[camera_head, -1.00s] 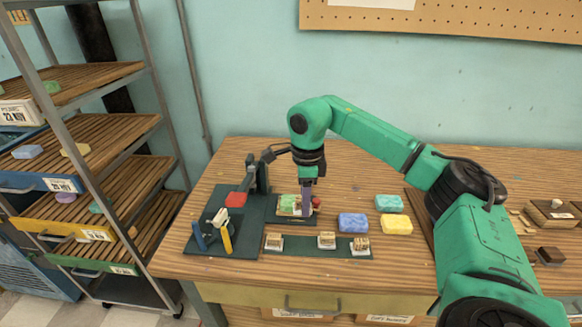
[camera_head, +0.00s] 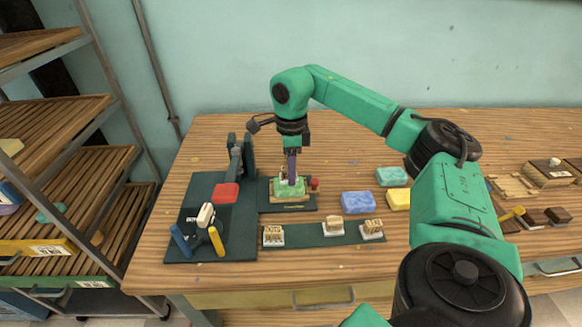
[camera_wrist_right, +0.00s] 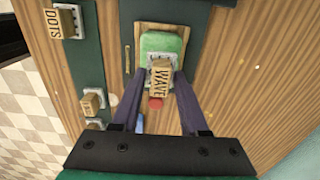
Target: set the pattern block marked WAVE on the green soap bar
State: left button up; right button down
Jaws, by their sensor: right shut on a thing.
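The green soap bar (camera_head: 287,194) lies in a pale holder on a dark plate (camera_head: 303,205). It also shows in the right wrist view (camera_wrist_right: 158,43). My right gripper (camera_head: 292,182) points straight down over the soap bar. In the right wrist view its purple fingers (camera_wrist_right: 160,80) are shut on the pattern block marked WAVE (camera_wrist_right: 160,82), which overlaps the soap bar's near part. Whether the block touches the soap, I cannot tell. My left gripper is not in view.
Several stamp blocks, one marked DOTS (camera_wrist_right: 52,22), stand on a dark strip (camera_head: 304,236). A blue bar (camera_head: 358,202), teal bar (camera_head: 391,176) and yellow bar (camera_head: 398,199) lie to the right. A wooden rack (camera_head: 80,180) is at far left.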

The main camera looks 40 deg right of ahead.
jog(key=shift+s+f, duration=0.1)
jog(key=shift+s, duration=0.05)
dwell(0.3)
pick_arm(q)
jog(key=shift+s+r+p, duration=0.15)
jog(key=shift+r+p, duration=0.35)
jog(key=shift+p, duration=0.1)
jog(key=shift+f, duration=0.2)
pick_arm(e)
jog(key=shift+f, duration=0.5)
dwell(1.0)
grip_release()
jog(key=shift+r+p, duration=2.75)
jog(key=shift+r, duration=0.35)
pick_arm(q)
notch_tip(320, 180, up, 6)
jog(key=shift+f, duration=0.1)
pick_arm(e)
jog(key=shift+f, duration=0.1)
